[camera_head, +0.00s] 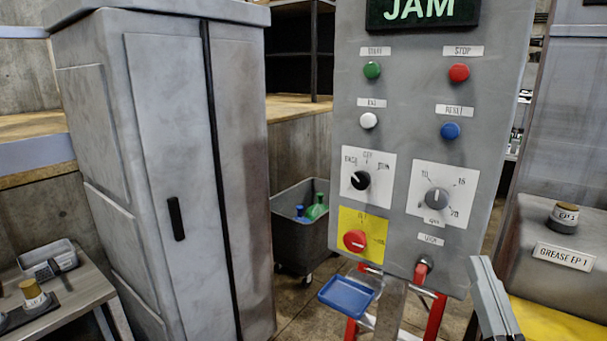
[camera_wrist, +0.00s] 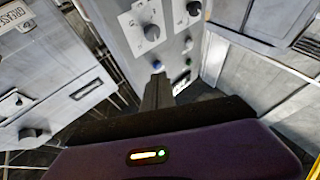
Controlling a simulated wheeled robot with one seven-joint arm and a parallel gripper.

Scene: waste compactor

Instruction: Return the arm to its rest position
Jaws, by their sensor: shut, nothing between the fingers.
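My gripper (camera_wrist: 158,82) shows in the wrist view as dark fingers closed together, with nothing between them. In the head view the panel (camera_head: 390,215) stands upright right of centre, with a display reading JAM (camera_head: 420,10). A grey angular piece (camera_head: 490,300) stands at its lower right; I cannot tell whether it is part of my arm.
A tall grey cabinet (camera_head: 165,120) stands shut at left, beside a low table (camera_head: 85,285). A dark wheeled bin (camera_head: 305,240) and a blue tray (camera_head: 347,294) are near the panel. A grease-point housing (camera_head: 565,235) stands at right. Some floor shows between cabinet and panel.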

